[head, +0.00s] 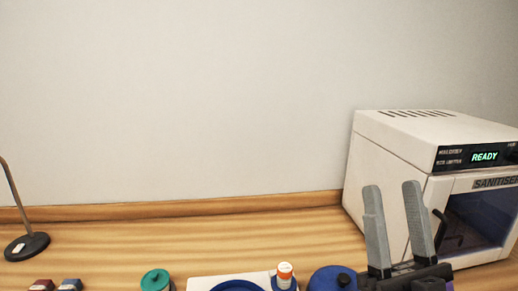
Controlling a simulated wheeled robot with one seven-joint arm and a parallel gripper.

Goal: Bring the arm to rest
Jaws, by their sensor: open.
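My gripper (398,226) shows at the lower right of the head view, its two grey fingers pointing up and standing apart. Nothing is between the fingers. It is in front of the white sanitiser box (385,165), as seen from the head. The rest of my arm is below the picture's edge and hidden.
The sanitiser's display reads READY. Along the front edge are a teal-lidded item (156,279), a blue round item (333,279), an orange-and-white bottle (285,275), and red (42,285) and blue (70,285) pieces. A stand (27,246) is at left. The middle back of the wooden counter (240,240) is clear.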

